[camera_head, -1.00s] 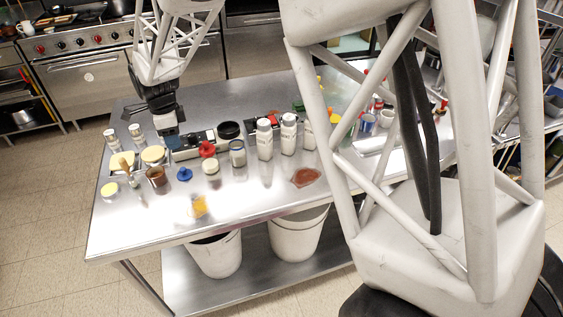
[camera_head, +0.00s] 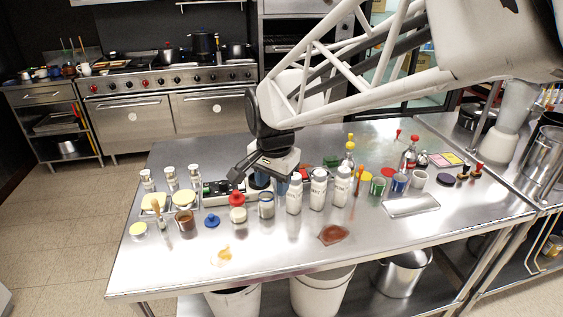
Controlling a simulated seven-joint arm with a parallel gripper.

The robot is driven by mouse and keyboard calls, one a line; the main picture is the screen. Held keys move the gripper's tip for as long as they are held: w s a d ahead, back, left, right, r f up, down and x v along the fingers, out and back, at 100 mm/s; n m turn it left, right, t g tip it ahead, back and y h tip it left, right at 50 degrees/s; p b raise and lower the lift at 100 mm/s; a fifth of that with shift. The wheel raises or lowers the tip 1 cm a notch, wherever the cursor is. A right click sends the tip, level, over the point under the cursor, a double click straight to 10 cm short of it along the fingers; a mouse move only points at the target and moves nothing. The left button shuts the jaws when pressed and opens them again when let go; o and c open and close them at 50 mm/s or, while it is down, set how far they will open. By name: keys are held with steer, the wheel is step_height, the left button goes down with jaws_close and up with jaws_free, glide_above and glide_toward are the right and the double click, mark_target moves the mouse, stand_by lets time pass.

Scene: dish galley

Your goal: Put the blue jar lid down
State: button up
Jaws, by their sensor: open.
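The blue jar lid (camera_head: 212,221) has a small knob on top and lies on the steel table (camera_head: 150,275), towards its left front. My gripper (camera_head: 258,181) is behind and to the right of the lid, over the back of the row of jars, apart from the lid. Its fingers are open and point down. A dark jar top shows just below it, and I cannot tell whether the fingers touch anything. A red-lidded pale jar (camera_head: 238,215) stands just right of the blue lid, and a brown jar (camera_head: 185,222) stands to its left.
A glass jar (camera_head: 266,206) and several white bottles (camera_head: 294,194) stand to the right of the lid. Yellow-topped jars (camera_head: 139,230) are at the left. A yellow spill (camera_head: 222,255) and a reddish patch (camera_head: 333,234) mark the front. The table's front left is clear.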

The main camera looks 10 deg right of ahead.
steer(key=s+d+n, duration=0.4)
steer(key=s, duration=0.5)
steer(key=s+d+n+t, duration=0.1)
steer(key=s+d+n, duration=0.3)
steer(key=s, duration=0.5)
steer(key=shift+s+d, duration=0.15)
steer(key=shift+s, duration=0.25)
